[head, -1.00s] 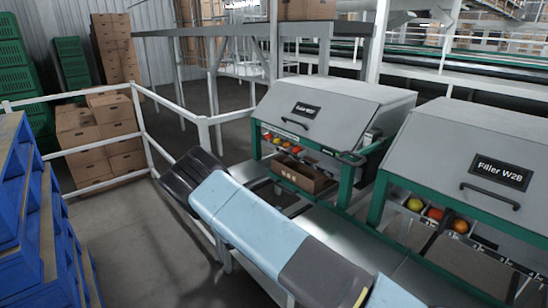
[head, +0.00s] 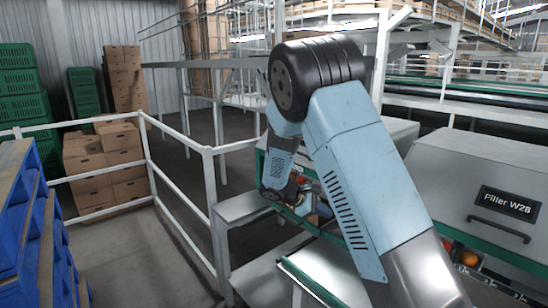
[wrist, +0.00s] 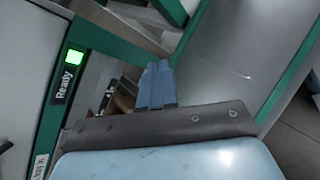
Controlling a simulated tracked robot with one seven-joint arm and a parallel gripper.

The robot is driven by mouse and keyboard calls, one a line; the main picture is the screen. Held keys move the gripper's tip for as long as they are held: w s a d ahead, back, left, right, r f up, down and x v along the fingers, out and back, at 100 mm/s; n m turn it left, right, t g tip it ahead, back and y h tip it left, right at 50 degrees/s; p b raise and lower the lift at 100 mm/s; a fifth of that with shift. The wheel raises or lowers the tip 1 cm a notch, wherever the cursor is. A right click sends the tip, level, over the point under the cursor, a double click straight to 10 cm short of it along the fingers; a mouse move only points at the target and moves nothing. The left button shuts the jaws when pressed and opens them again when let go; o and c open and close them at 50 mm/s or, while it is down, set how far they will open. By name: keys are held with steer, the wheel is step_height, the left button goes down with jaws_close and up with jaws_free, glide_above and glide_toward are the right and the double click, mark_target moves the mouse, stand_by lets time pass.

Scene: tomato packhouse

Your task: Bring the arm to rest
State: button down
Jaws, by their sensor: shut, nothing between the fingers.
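My arm is light blue. In the head view it rises from the lower right to a black elbow joint and folds down behind itself. The forearm ends low beside the green-framed filler (head: 260,160), which my arm mostly hides. My gripper cannot be made out clearly in the head view. In the wrist view my gripper (wrist: 158,68) has its blue-grey fingers together, with nothing between them. A brown carton (wrist: 124,97) shows partly behind the fingers, inside the green frame (wrist: 110,42).
A lit "Ready" display (wrist: 67,77) is near my gripper. Bare floor lies left of centre.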

steer(key=s+d+r+m+y, duration=0.3)
steer(key=s+d+r+m, duration=0.1)
steer(key=s+r, duration=0.4)
steer(key=s+d+r+m+y, duration=0.3)
steer(key=s+d+r+y, duration=0.1)
steer(key=s+r, duration=0.35)
steer(key=s+r+m+t+y, duration=0.1)
steer(key=s+r+m+y, duration=0.1)
steer(key=s, duration=0.8)
steer(key=s+a+r+m+t+y, duration=0.1)
steer(key=s+r+m, duration=0.3)
steer(key=s, duration=0.6)
steer(key=shift+r+m+t+y, duration=0.4)
steer(key=shift+r+t, duration=0.2)
steer(key=shift+t, duration=0.2)
